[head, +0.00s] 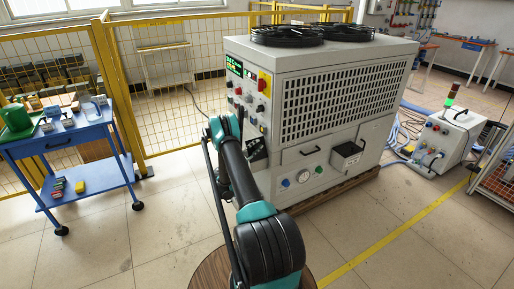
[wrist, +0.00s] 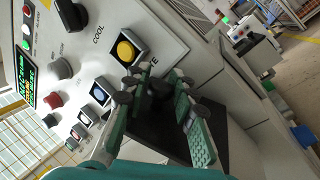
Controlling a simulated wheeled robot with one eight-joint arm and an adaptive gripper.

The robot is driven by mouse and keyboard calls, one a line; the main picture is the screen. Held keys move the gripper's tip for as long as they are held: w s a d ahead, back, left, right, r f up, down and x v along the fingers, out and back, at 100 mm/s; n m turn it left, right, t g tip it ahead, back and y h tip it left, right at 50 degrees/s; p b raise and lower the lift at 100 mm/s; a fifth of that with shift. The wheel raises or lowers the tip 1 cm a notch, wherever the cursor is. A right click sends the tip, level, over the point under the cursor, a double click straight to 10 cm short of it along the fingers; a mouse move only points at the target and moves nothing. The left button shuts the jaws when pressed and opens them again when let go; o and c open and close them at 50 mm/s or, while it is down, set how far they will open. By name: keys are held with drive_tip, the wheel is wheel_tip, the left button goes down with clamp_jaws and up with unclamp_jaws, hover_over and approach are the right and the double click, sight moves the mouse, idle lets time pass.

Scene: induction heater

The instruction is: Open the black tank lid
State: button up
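In the wrist view, a flat black surface (wrist: 165,134) lies behind and between the fingers of my gripper (wrist: 160,82), below the control panel; I cannot tell whether it is the tank lid. The green-padded fingers are spread apart with nothing between them, and touching cannot be told. In the head view, my arm reaches the left front of the grey machine (head: 340,55), and the gripper is mostly hidden behind it. A small box with a black top (head: 348,148) sits on the machine's lower front, right of the gripper; this may be the black tank lid.
The control panel (wrist: 90,45) with knobs and a yellow button (wrist: 126,50) is close to the fingers. A blue cart (head: 78,133) and yellow fence (head: 122,100) stand left. A grey unit (head: 443,138) with hoses stands right. Floor in front is clear.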

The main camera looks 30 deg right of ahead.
sight(257, 146)
drive_tip(key=o, duration=0.3)
wheel_tip(257, 146, up, 10)
idle(0.7)
idle(0.4)
